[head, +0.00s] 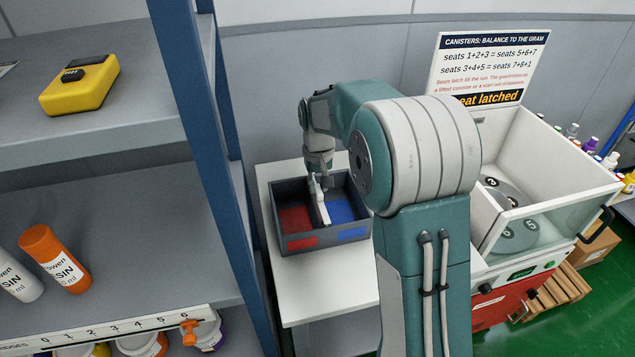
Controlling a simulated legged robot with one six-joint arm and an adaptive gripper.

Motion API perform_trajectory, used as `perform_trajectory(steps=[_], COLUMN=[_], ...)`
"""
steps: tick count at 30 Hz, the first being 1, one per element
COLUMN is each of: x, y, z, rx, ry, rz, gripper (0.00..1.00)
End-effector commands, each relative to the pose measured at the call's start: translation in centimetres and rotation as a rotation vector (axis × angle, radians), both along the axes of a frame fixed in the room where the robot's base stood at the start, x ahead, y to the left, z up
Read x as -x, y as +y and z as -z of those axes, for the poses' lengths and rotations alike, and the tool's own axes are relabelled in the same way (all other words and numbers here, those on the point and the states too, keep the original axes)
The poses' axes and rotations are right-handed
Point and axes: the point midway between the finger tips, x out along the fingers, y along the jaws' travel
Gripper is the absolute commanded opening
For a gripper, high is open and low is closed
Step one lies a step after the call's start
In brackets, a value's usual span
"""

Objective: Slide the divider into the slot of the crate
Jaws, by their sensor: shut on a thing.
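The crate (262,222) is a dark open box on the white table, with a red floor on its left side and a blue floor on its right. The divider (321,208) is a thin white panel, standing roughly upright at the crate, between the red and blue areas. My gripper (318,177) is above the crate and shut on the divider's upper part. The slot is hidden, and I cannot tell how far the divider is inside it.
The white table (335,297) has free room in front of the crate. A blue shelf post (215,150) stands close on its left. Shelves hold a yellow device (80,86) and an orange bottle (54,258). A white canister machine (545,160) stands at the right.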

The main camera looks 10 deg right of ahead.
Motion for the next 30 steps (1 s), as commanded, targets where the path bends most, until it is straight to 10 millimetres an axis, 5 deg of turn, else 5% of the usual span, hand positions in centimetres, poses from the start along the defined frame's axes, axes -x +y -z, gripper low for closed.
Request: perform_trajectory(steps=[9,10,12,24,30], x=[0.0,0.0,0.0,0.0,-0.1], y=[0.0,0.0,0.0,0.0,0.0], z=[0.7,0.7,0.7,0.5,-2.1], rx=[0.0,0.0,0.0,0.0,0.0], ry=[0.0,0.0,0.0,-0.001,-0.004], rz=[0.0,0.0,0.0,0.0,0.0], gripper=[0.0,0.34,0.65,0.65,0.65])
